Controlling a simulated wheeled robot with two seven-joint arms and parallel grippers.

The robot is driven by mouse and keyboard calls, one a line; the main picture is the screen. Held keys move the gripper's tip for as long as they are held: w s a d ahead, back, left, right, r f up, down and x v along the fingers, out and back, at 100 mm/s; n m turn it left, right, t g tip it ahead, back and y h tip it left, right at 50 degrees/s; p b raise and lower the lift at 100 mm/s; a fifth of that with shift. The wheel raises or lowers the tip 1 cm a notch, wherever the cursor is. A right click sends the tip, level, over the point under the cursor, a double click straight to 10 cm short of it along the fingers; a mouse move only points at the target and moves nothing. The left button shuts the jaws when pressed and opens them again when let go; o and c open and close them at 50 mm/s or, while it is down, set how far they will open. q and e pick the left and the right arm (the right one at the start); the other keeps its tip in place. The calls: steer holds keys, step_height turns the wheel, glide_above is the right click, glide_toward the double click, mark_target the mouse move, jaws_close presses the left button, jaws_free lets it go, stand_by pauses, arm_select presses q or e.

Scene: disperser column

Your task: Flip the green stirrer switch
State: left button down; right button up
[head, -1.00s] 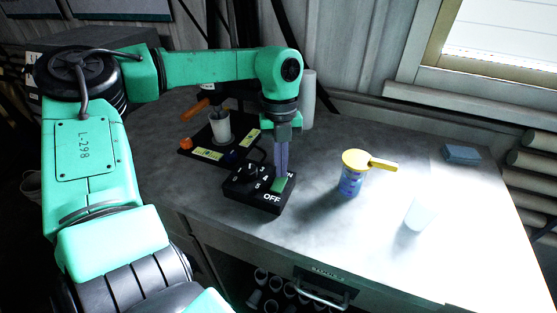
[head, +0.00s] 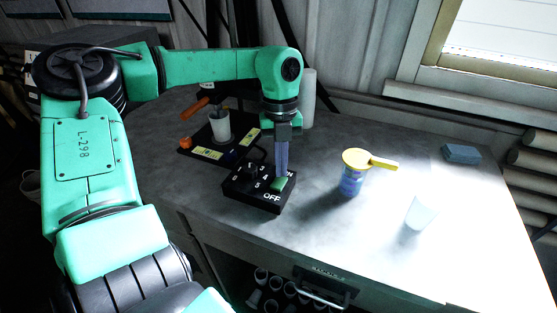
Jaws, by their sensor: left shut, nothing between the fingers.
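The black control box (head: 250,196) sits on the grey bench with white numbers, a dial and the word OFF on its top. The green stirrer switch (head: 279,184) is on the right side of its top, beside OFF. My left gripper (head: 282,173) is shut and empty, pointing down with its fingertips at the switch. The fingers hide part of the switch and any marking behind it, so I cannot tell its exact tilt. My right gripper is not in view.
Behind the box a dark stand base (head: 207,152) holds a white cup (head: 220,127). To the right stand a blue tub (head: 351,182) with a yellow scoop (head: 383,164) on it and a clear cup (head: 420,213). A blue sponge (head: 461,154) lies farther right.

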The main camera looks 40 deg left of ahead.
arm_select(q)
step_height(320, 180, up, 6)
steer(key=p, duration=0.3)
steer(key=shift+p, duration=0.4)
